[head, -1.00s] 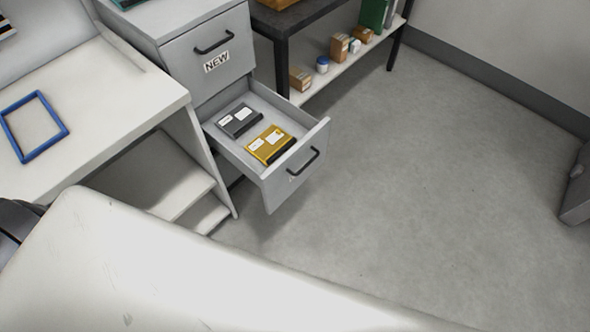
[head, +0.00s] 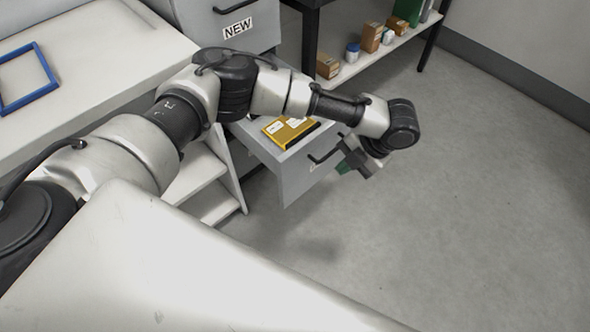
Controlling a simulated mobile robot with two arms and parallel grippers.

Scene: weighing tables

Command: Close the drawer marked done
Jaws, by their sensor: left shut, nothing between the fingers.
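The open lower drawer (head: 297,180) of the grey cabinet stands pulled out, with a yellow box (head: 289,131) inside it. Its label is hidden, so I cannot read whether it is marked done. My left arm reaches across the drawer from the left. My left gripper (head: 347,168) is shut and empty, just right of the drawer front near the handle; whether it touches cannot be told. My right gripper is not in view.
The upper drawer, marked NEW (head: 237,28), is shut. A white table with a blue frame (head: 25,77) is at left. A dark shelf unit with small boxes (head: 329,67) stands behind. The floor (head: 460,220) at right is clear.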

